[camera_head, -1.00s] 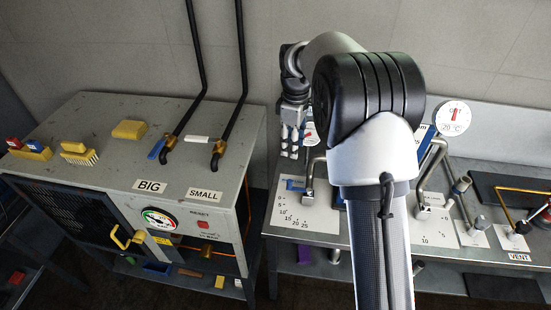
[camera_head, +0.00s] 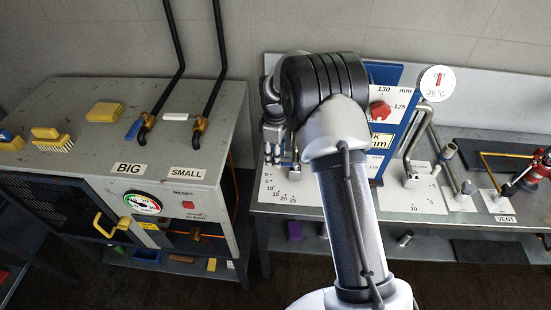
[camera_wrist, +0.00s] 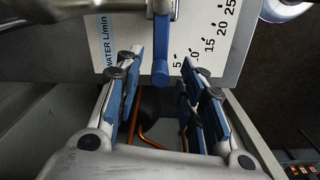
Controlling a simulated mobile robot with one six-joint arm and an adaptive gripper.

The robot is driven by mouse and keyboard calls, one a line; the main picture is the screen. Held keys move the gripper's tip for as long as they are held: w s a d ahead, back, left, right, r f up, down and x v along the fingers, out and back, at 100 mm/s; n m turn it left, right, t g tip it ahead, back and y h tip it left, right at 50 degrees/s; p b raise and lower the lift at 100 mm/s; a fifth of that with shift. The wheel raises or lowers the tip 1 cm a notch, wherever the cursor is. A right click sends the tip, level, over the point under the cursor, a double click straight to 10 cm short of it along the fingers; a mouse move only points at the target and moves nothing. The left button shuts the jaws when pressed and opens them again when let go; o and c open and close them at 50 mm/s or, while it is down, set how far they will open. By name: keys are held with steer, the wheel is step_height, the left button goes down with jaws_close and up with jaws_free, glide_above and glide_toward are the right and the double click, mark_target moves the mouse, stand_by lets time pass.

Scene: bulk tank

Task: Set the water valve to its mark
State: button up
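The water valve's blue lever (camera_wrist: 161,58) shows in the wrist view, its end hanging just past the white plate's edge, beside the 5. The white scale plate (camera_wrist: 222,50) reads "WATER L/min", with numbers from 5 to 25. My gripper (camera_wrist: 160,90) is open, its blue-padded fingers either side of a gap below the lever's end. The lever lines up with this gap, and nothing is held. In the head view my gripper (camera_head: 280,145) hangs over the back of the same plate (camera_head: 285,195), and the lever is hidden. I cannot make out a set mark.
A machine with BIG and SMALL hoses (camera_head: 130,150) stands left of the bench. Right of my arm are a blue-framed board (camera_head: 400,75), another lever valve (camera_head: 412,165) and a red-handled VENT valve (camera_head: 540,170). An orange pipe (camera_wrist: 147,140) runs beneath my fingers.

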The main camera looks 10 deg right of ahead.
steer(key=shift+f, duration=0.6)
steer(key=shift+c, duration=0.5)
jaws_close()
